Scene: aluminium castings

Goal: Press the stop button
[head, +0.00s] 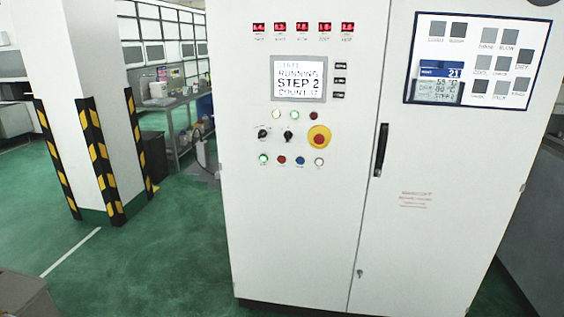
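A white control cabinet (300,220) stands in front of me. Its left door carries a row of small buttons: a lit green one (264,158), a red one (282,160), a blue one (300,160) and a white one (319,162). A large red mushroom button on a yellow ring (319,137) sits above the right end of that row. Labels by the buttons are too small to read, so I cannot tell which is marked stop. The screen (298,78) reads "RUNNING STEP 2". My gripper is not in view.
Two black rotary switches (288,135) sit left of the mushroom button. A black door handle (381,150) is right of it. A second panel (478,62) is on the right door. A striped pillar (90,100) stands left; green floor between is clear.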

